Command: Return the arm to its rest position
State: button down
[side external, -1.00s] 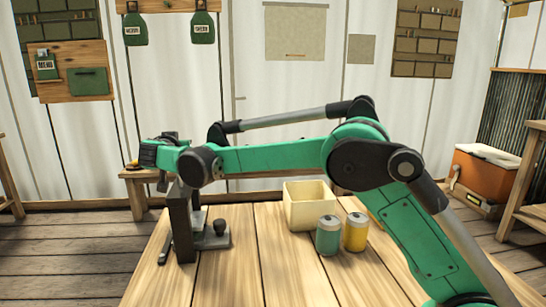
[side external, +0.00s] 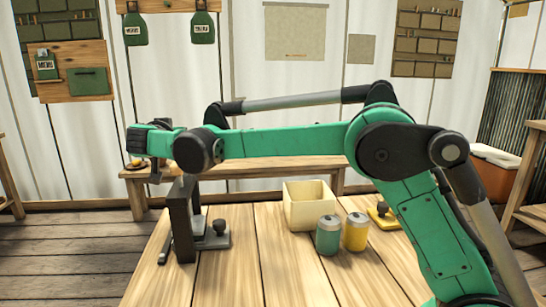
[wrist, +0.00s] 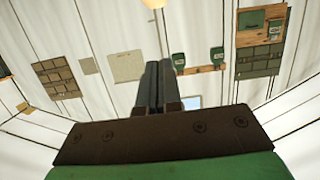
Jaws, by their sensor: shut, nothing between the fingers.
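My green and dark grey arm stretches leftward above the wooden table in the side external view. My gripper (side external: 137,139) is at the far left end of the arm, high above the table's left side, and looks small there. In the wrist view my gripper (wrist: 157,68) shows two dark fingers pressed together, shut and empty. They point toward the white tent wall. No object touches the fingers.
On the table (side external: 275,275) stand a dark upright stand (side external: 181,220), a cream open box (side external: 309,206), a green can (side external: 328,235), a yellow can (side external: 355,232) and a yellow block with a dark knob (side external: 383,216). A wooden bench (side external: 265,170) stands behind. Air above the table is clear.

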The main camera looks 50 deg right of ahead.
jog(key=v, duration=0.6)
jog(key=s+d+f+n+g+y, duration=0.1)
jog(key=s+d+f+n+y, duration=0.1)
jog(key=s+f+n+y, duration=0.2)
jog(key=s+d+f+n+g+y, duration=0.1)
jog(key=s+f+n+y, duration=0.4)
jog(key=s+f, duration=0.5)
jog(key=s+g+y, duration=0.1)
jog(key=s, duration=0.6)
jog(key=shift+s+d+f+g+y, duration=0.2)
jog(key=shift+s+d+g+y, duration=0.1)
jog(key=shift+d+y, duration=0.1)
